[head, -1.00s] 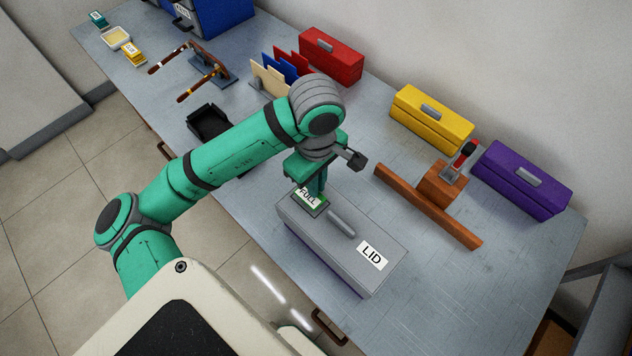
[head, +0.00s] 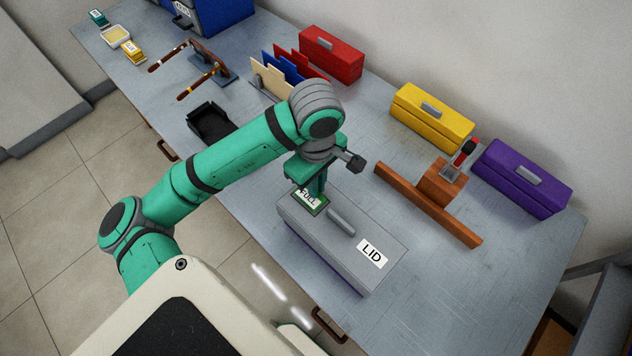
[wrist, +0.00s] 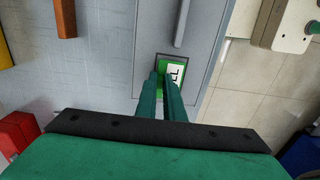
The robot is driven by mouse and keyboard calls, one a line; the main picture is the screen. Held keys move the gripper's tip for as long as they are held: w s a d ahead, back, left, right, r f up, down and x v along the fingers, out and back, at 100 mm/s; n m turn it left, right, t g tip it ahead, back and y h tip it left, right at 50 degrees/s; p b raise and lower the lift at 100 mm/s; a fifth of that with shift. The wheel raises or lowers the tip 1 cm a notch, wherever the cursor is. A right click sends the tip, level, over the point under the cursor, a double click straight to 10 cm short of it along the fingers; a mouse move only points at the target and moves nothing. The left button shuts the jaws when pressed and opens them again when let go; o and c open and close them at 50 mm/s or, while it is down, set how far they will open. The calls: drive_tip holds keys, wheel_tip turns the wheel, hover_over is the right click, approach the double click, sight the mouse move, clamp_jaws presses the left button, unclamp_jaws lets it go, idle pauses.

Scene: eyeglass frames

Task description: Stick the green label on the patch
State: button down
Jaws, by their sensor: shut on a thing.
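The green label (head: 310,201), with a white field reading "FULL", is at the left end of the grey lid (head: 335,243). In the wrist view the label (wrist: 174,71) lies over the patch (wrist: 159,62), whose dark border shows along its upper and left edges. I cannot tell whether the label touches the patch. My gripper (head: 318,187) points down at the label from above; its fingers (wrist: 164,80) are close together, shut on the label. The fingers hide part of the label's near side.
The lid, marked "LID", has a raised grey handle (head: 341,222) beside the label. A wooden stand (head: 440,186) is to the right. Yellow (head: 431,120), purple (head: 522,180) and red (head: 331,55) boxes line the wall. The table's right front is clear.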

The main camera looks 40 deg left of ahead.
drive_tip(key=shift+f, duration=0.55)
drive_tip(key=c, duration=1.8)
unclamp_jaws()
drive_tip(key=shift+r, duration=0.1)
drive_tip(key=shift+r, duration=3.4)
